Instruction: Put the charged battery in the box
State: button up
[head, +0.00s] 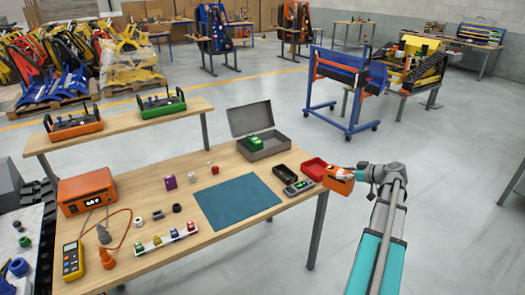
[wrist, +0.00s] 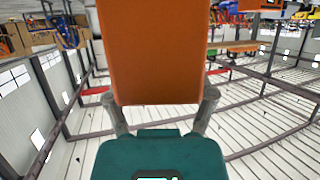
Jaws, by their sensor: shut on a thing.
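My gripper (head: 352,175) is shut on an orange block (head: 338,181), which may be a battery. It is held beyond the right edge of the workbench, close to the red tray. In the wrist view the orange block (wrist: 150,55) fills the upper middle between my two grey fingers. No charge mark is readable on it. A grey box (head: 270,151) with its lid raised stands at the back right of the bench, left of my gripper. A green block (head: 254,142) lies inside the box.
A red tray (head: 314,168), a black tray (head: 278,173) and a dark handheld meter (head: 299,188) lie between the box and my gripper. A blue mat (head: 238,202) covers the bench middle. An orange device (head: 86,191) stands at the left.

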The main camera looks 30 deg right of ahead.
aim_at(273, 145)
jog(key=z, duration=0.05)
jog(key=i, duration=1)
